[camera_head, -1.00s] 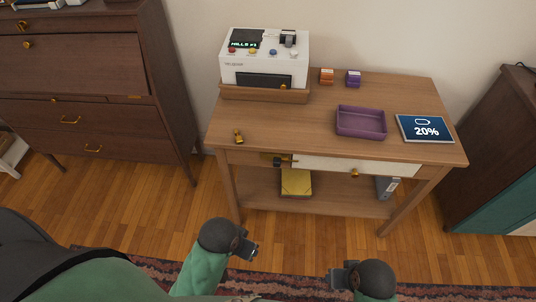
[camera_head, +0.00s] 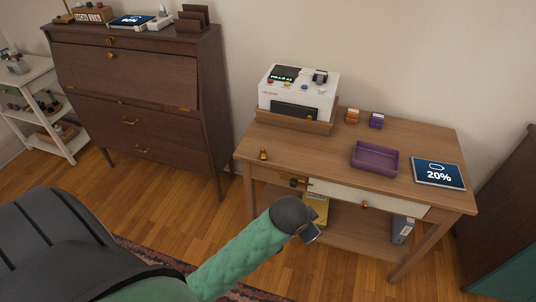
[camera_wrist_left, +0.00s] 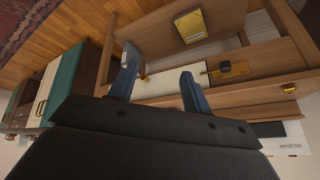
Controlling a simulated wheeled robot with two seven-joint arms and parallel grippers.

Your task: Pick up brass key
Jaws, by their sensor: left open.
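A small brass object (camera_head: 263,155), too small to identify surely as the brass key, lies on the wooden table top (camera_head: 330,160) near its front left corner. A brass piece (camera_wrist_left: 288,88) at the table's edge in the left wrist view may be the same object. My left gripper (camera_head: 309,234) is in front of the table, below and to the right of this object and apart from it. In the left wrist view its two fingers (camera_wrist_left: 160,84) are spread with nothing held between them. My right gripper is out of view.
A white machine (camera_head: 298,92), a purple tray (camera_head: 375,160) and a tablet (camera_head: 439,174) stand on the table. A dark latch-like piece (camera_head: 293,183) sits beside the white drawer front (camera_head: 375,198). A dark cabinet (camera_head: 140,95) stands left.

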